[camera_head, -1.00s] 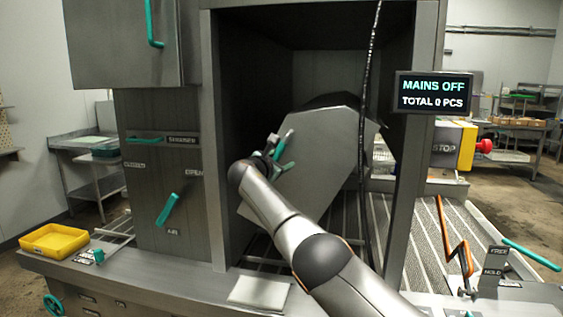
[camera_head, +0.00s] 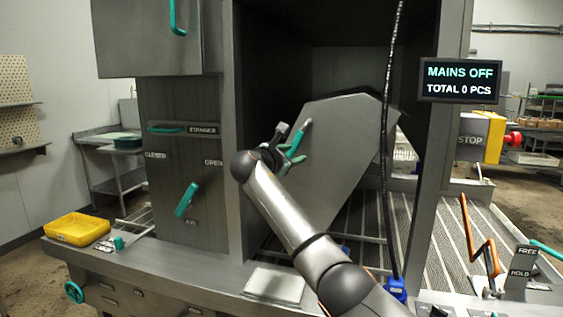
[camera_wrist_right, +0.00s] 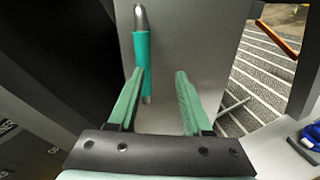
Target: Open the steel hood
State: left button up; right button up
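The steel hood (camera_head: 340,150) is a grey angled panel inside the dark chamber, tilted over the slatted conveyor. Its teal bar handle (camera_head: 298,138) stands upright on its face. My right gripper (camera_head: 284,156) is in front of the hood, just left of and below the handle. In the right wrist view its two teal fingers (camera_wrist_right: 158,95) are apart with nothing between them. The handle (camera_wrist_right: 141,62) lies beyond them, lined up with the left finger; I cannot tell whether they touch. The hood's face (camera_wrist_right: 185,50) fills the middle of that view. My left gripper is not in view.
A black hanging cable (camera_head: 386,150) runs down in front of the chamber, right of my arm, to a blue box (camera_head: 396,289). A steel post (camera_head: 436,170) bounds the opening on the right. A yellow tray (camera_head: 77,229) sits on the left ledge.

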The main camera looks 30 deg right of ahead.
jog(key=v, duration=0.6)
jog(key=shift+b, duration=0.4)
jog(key=shift+r, duration=0.15)
